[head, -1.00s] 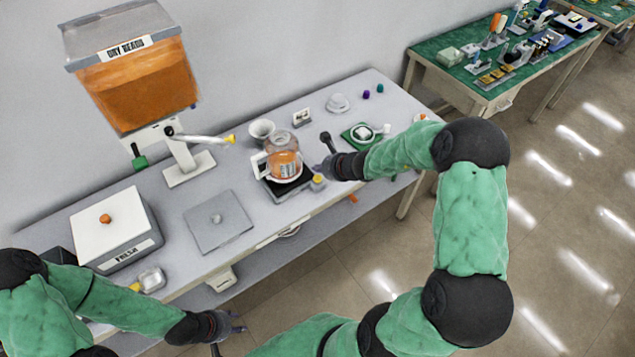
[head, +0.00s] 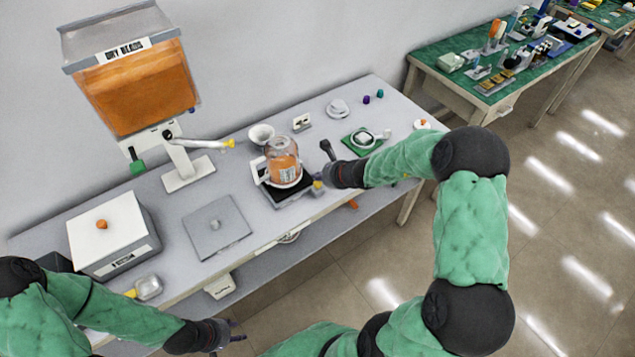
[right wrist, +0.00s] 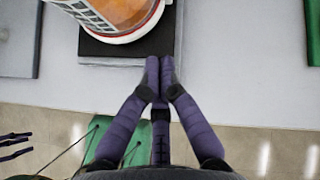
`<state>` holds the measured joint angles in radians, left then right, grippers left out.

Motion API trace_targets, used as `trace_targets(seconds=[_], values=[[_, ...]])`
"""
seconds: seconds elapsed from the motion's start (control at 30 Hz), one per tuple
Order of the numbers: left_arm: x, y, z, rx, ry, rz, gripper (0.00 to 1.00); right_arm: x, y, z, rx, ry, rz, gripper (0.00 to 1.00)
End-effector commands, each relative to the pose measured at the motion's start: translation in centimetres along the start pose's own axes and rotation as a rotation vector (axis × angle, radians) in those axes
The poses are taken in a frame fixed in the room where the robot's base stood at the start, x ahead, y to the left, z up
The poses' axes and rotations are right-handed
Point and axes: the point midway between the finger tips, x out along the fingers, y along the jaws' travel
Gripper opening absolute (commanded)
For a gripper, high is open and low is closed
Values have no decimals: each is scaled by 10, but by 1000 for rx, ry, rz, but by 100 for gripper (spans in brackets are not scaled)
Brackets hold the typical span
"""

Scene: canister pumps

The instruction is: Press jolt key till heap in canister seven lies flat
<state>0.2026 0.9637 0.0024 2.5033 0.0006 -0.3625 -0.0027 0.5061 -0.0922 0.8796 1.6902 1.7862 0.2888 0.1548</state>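A clear glass canister (head: 282,155) of orange beads stands on a black base (head: 270,194) at the table's front edge, with a white ring round its foot. Its number is not legible and the shape of the bead surface is too small to tell. A small yellow key (head: 318,185) sits at the base's right front corner. My right gripper (head: 321,174) is at that corner, close to the key; contact cannot be told. In the right wrist view its fingers (right wrist: 160,75) are shut together, empty, at the black base's front edge (right wrist: 125,48). My left gripper (head: 237,331) is open and empty in front of the table.
A green mat (head: 364,142) lies to the right.

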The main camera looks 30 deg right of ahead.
Motion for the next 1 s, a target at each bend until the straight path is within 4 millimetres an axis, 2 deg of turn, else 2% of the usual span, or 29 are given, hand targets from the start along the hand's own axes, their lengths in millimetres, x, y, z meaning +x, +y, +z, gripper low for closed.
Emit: trace_targets(seconds=[0.57, 1.0], values=[[0, 0, 0, 0, 0, 0, 40, 0, 0, 0, 0, 0, 0, 0], [11, -4, 0, 0, 0, 0, 40, 6, 3, -6, -1, 0, 0, 0]])
